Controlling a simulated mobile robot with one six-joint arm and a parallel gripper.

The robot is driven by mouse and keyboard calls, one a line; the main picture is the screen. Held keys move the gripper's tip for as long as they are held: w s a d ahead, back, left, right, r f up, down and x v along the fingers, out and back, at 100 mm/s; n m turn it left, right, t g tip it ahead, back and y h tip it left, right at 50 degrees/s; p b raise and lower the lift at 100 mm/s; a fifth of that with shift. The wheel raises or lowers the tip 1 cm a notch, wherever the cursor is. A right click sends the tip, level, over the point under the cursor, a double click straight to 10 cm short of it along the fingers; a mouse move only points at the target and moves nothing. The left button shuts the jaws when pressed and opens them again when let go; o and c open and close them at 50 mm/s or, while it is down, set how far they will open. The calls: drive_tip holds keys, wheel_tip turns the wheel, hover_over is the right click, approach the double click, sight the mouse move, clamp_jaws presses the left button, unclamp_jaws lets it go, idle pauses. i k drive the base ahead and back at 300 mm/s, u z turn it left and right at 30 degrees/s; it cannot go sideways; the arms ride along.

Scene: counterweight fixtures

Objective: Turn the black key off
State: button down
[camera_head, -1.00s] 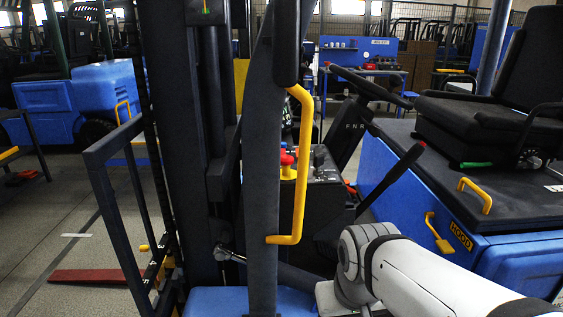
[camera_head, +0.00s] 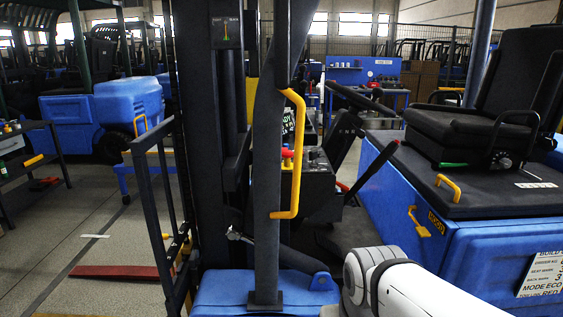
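I cannot make out the black key in this view. A dark control console (camera_head: 313,178) of the blue forklift stands behind the front pillar, with a red button (camera_head: 287,154) and small levers on it. The pillar and its yellow handle hide part of the console. My white arm shows at the bottom right, in front of the forklift's side. My gripper is outside the view.
A yellow grab handle (camera_head: 298,150) is on the dark pillar (camera_head: 267,190). The black seat (camera_head: 478,125) sits on the blue hood (camera_head: 440,215) at the right. A steering wheel (camera_head: 362,100) is above the console. Open floor (camera_head: 95,215) lies at the left.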

sight(312, 154)
drive_tip(key=u, duration=0.3)
drive_tip(key=i, duration=1.05)
drive_tip(key=z, duration=0.1)
drive_tip(key=k, duration=0.85)
drive_tip(key=z, duration=0.35)
drive_tip(key=i, duration=0.95)
